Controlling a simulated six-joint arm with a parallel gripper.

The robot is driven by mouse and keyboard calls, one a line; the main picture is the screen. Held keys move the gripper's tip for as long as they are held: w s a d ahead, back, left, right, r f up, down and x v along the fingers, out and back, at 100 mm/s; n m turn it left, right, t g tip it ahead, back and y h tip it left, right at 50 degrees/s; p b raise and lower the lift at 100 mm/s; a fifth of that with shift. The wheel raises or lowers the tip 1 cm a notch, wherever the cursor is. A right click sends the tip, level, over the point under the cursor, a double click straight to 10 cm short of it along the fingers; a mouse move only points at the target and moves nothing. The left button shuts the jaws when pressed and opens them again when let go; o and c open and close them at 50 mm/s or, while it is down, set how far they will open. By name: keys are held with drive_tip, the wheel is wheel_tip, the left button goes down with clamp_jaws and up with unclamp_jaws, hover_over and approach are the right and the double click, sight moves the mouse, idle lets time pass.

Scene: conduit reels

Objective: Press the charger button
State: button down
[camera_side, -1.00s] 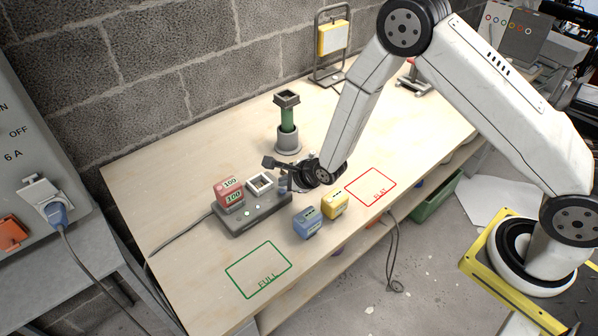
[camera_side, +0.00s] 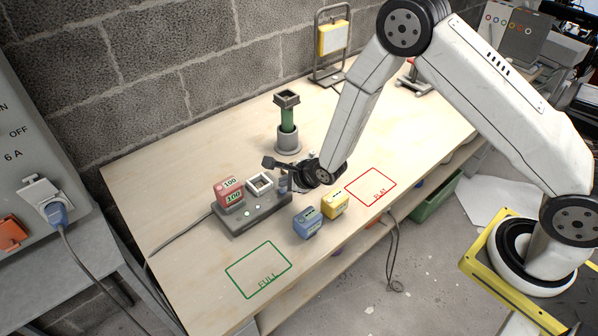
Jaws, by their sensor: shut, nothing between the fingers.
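The grey charger (camera_side: 262,215) sits on the bench, with a red battery reading 100 (camera_side: 229,191) in its left slot and an empty square slot (camera_side: 260,183) beside it. Small lit spots show on its front face. My gripper (camera_side: 283,184) is shut and empty at the charger's right end, pointing down. Its fingertips are at or just above the charger top there. The button is not clearly visible; the gripper may hide it. I cannot tell whether the fingertips touch it.
A blue battery (camera_side: 307,222) and a yellow battery (camera_side: 335,204) stand right of the charger. A green-bodied lamp (camera_side: 288,121) stands behind my gripper. The green FULL outline (camera_side: 240,264) and red FLAT outline (camera_side: 370,172) are empty. A cable (camera_side: 180,235) runs left from the charger.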

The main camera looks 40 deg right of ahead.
drive_tip(key=shift+f, duration=0.2)
drive_tip(key=shift+f, duration=0.2)
drive_tip(key=shift+f, duration=0.4)
idle(1.1)
drive_tip(key=shift+r, duration=0.85)
drive_tip(key=shift+r, duration=0.1)
drive_tip(key=shift+r, duration=2.4)
